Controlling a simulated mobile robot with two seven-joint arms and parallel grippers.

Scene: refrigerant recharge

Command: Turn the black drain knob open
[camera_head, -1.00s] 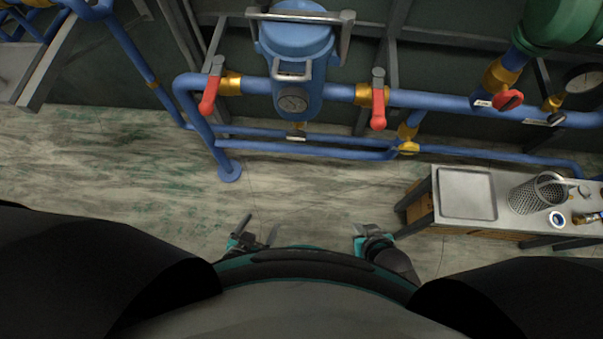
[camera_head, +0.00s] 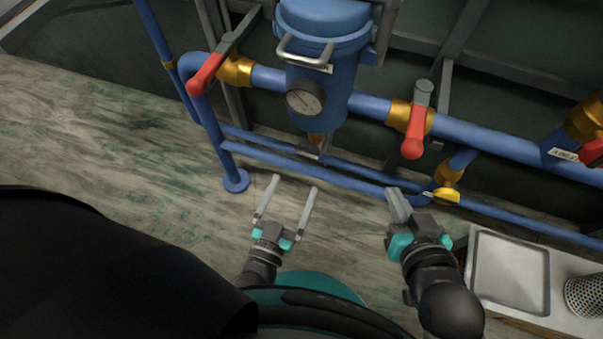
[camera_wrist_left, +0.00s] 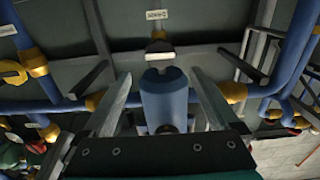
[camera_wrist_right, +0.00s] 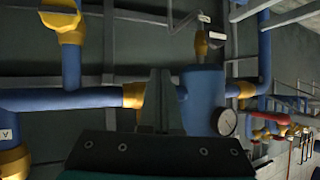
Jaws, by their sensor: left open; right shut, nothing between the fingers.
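The blue filter housing (camera_head: 318,85) with a round gauge (camera_head: 305,98) hangs on the blue pipe in the head view. A brass drain fitting (camera_head: 316,138) is under it; I cannot make out the black knob there. In the left wrist view a small dark piece (camera_wrist_left: 160,46), possibly the knob, sits at the housing's end below a white label (camera_wrist_left: 158,14). My left gripper (camera_head: 296,185) is open and empty, below and in front of the fitting, apart from it. My right gripper (camera_head: 399,192) is shut and empty, to the right of the fitting.
Red-handled valves (camera_head: 207,73) and (camera_head: 413,138) flank the housing. Lower blue pipes (camera_head: 290,171) run behind my grippers, with a yellow valve (camera_head: 446,196) close to the right one. A bench with a metal tray (camera_head: 510,270) stands at lower right. The floor at left is clear.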

